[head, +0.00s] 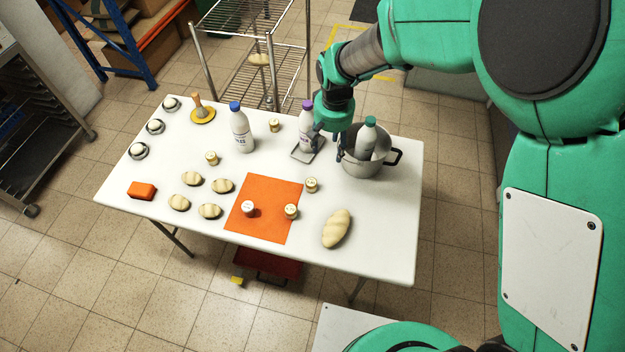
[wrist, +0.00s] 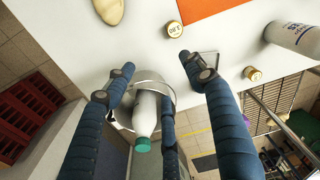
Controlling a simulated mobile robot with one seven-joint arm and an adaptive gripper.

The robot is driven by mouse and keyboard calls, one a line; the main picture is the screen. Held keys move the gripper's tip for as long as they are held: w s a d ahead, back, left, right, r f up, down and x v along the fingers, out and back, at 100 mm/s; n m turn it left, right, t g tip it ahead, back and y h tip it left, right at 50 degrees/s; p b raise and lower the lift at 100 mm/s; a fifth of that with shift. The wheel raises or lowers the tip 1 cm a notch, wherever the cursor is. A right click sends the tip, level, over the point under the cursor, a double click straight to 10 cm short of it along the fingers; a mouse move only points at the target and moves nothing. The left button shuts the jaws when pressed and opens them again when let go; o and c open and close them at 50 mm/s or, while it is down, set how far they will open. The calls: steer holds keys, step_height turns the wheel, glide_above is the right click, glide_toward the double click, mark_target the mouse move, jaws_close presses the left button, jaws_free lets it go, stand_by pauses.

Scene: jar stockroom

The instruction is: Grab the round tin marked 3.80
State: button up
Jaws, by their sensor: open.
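Several small round tins with cream lids stand on the white table. One tin (head: 311,185) is just right of the orange mat. It also shows in the wrist view (wrist: 174,29), where its upside-down label looks like 3.80, though the print is small. Other tins are on the mat (head: 291,211), at the back (head: 274,125) and at left centre (head: 211,158); their marks are too small to read. My gripper (head: 329,148) is open and empty, above the table beside the pot. In the wrist view its spread fingers (wrist: 155,65) are apart from the tin.
A metal pot (head: 375,168) holding a green-capped bottle (head: 367,133) is close to my fingers. A purple-capped bottle (head: 305,118) and a blue-capped bottle (head: 241,127) stand nearby. A bread loaf (head: 337,229) lies in front. A wire rack (head: 262,45) stands behind.

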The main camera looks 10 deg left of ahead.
glide_above(311, 182)
step_height(311, 182, down, 9)
steer(key=shift+r+n+g, duration=0.1)
steer(key=shift+n+g, duration=0.2)
steer(key=shift+f+b, duration=1)
steer(key=shift+f, duration=3.3)
steer(key=shift+w+f+b, duration=0.1)
steer(key=shift+f+b, duration=0.8)
steer(key=shift+f, duration=1.7)
steer(key=shift+c, duration=0.2)
steer(key=c, duration=1.2)
